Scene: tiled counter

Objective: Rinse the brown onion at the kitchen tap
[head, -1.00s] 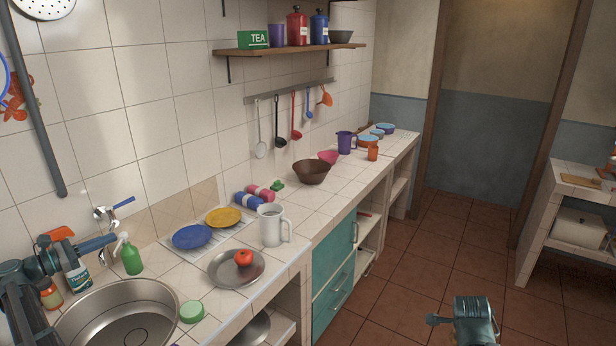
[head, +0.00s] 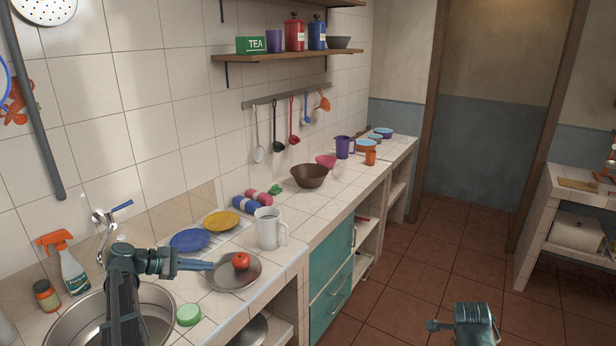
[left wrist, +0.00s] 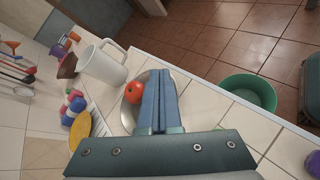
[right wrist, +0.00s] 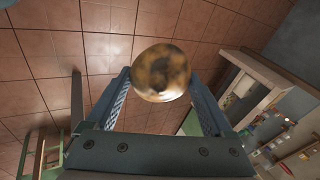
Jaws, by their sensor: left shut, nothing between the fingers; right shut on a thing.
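The brown onion (right wrist: 162,72) is held between the fingers of my right gripper (right wrist: 160,88), above the floor tiles in the right wrist view. In the head view my right arm is at the bottom right, and the onion does not show there. The kitchen tap (head: 107,217), with a blue lever, is on the wall above the round metal sink (head: 60,318). My left gripper (head: 203,266) is shut and empty, past the sink's right side, pointing at the metal plate (head: 243,280). Its closed fingers also show in the left wrist view (left wrist: 160,80). My left arm covers part of the sink.
A red tomato (head: 240,261) lies on the plate, close to my left fingertips. A white jug (head: 268,228), a yellow plate (head: 221,221) and a blue plate (head: 190,240) stand behind. A spray bottle (head: 70,266) and green round item (head: 189,314) flank the sink.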

